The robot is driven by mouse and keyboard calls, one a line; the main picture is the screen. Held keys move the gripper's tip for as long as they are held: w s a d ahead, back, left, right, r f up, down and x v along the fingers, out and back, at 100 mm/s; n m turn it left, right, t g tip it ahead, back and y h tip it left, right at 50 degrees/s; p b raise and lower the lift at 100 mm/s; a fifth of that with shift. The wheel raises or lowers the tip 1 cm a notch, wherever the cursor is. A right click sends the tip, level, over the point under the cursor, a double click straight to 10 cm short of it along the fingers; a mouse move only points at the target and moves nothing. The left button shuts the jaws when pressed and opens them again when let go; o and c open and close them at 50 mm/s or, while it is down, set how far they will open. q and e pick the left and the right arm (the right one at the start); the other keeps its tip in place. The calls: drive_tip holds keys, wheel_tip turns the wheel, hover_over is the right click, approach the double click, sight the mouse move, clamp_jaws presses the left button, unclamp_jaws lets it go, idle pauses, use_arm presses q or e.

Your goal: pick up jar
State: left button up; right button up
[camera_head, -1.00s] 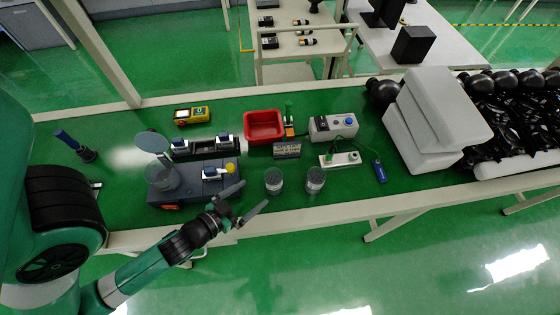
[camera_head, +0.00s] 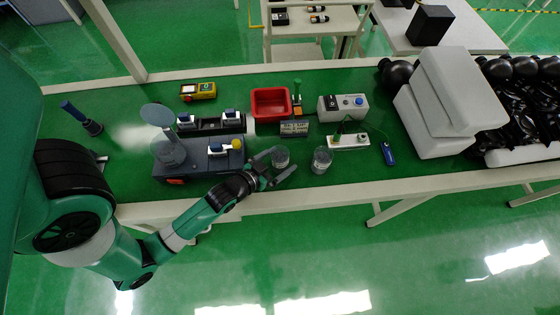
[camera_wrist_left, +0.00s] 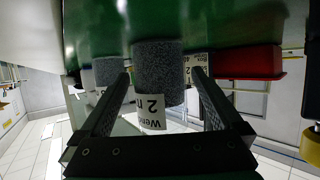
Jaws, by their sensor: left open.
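Two jars stand on the green table near its front edge. The left jar (camera_head: 281,157) is clear with grey contents, and the right jar (camera_head: 321,160) looks alike. My left gripper (camera_head: 284,168) is open at the left jar, its fingers pointing to it. In the left wrist view, a jar with grey granular contents and a white label (camera_wrist_left: 158,85) is between the open fingers; I cannot tell whether they touch it. A second jar (camera_wrist_left: 108,72) shows to the left, behind a finger. My right gripper is not in view.
A grey device with a round plate (camera_head: 195,158) is left of the jars. A red bin (camera_head: 271,103), a white control box (camera_head: 343,107), a white power strip (camera_head: 348,141) and a blue item (camera_head: 388,153) lie behind and right. White foam blocks (camera_head: 440,105) stand far right.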

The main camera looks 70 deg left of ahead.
use_arm(q)
clamp_jaws()
idle(0.5)
drive_tip(key=shift+r, duration=0.1)
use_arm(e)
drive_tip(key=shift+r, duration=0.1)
